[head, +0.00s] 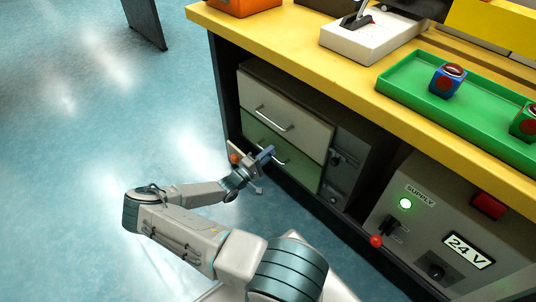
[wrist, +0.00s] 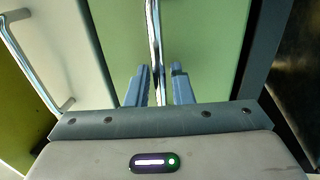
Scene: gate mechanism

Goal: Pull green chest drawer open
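The green chest drawer (head: 299,172) is the lower drawer of a chest under the workbench. Its front looks flush with the chest. Its metal bar handle (wrist: 154,35) runs down the wrist view in front of the green face (wrist: 205,45). My gripper (head: 266,153) is at this handle in the head view and partly hides it. In the wrist view my gripper (wrist: 161,69) has its two blue fingers apart, one on each side of the bar. A gap shows between the bar and the right finger.
A white drawer (head: 300,112) with its own handle (head: 273,119) sits just above. A supply box (head: 425,235) with a red-knobbed lever stands to the right. The yellow benchtop (head: 290,50) overhangs the chest.

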